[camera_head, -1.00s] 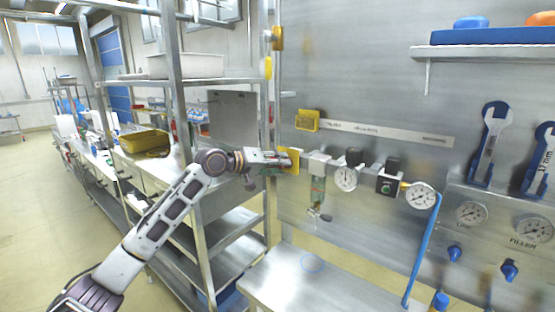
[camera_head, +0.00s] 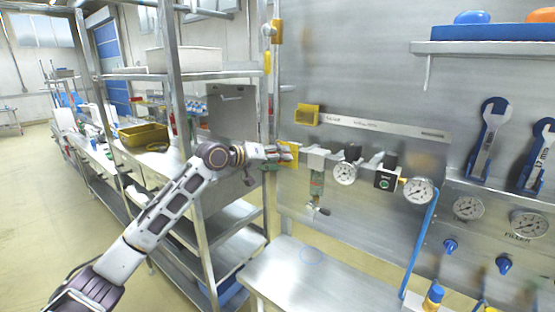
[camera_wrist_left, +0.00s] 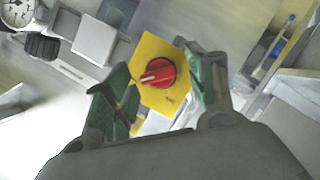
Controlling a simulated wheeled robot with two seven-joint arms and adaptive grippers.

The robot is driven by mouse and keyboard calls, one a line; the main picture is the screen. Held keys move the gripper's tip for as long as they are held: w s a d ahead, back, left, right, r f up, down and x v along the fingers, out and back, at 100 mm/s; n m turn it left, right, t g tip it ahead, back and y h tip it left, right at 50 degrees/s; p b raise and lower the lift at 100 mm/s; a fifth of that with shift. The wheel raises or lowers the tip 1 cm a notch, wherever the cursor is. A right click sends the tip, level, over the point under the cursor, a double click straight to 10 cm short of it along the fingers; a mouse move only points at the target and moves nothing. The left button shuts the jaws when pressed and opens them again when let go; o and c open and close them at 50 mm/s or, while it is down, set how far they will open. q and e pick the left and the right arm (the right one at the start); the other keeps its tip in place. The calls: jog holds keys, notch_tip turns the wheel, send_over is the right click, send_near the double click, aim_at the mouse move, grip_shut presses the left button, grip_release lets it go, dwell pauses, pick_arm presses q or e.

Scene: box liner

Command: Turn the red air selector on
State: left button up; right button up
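The red air selector (camera_wrist_left: 157,74) is a round red knob on a yellow plate (camera_wrist_left: 172,100). In the left wrist view it lies between the two green fingers of my left gripper (camera_wrist_left: 165,85), which stand open on either side of it. I cannot tell whether a finger touches the knob. In the head view the yellow plate (camera_head: 290,154) shows at the left end of the air line, with my left gripper (camera_head: 277,153) right at it; the knob is hidden there. My right gripper is not in view.
The air line carries a gauge (camera_head: 345,173), black knobs and a second gauge (camera_head: 418,190) to the right. A steel bench (camera_head: 290,270) is below. A metal shelf rack (camera_head: 195,120) stands close on the left, beside my left arm.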

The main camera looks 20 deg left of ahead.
pick_arm(q)
jog(key=v, duration=1.2)
dwell(0.6)
jog(key=shift+a, duration=0.1)
dwell(0.4)
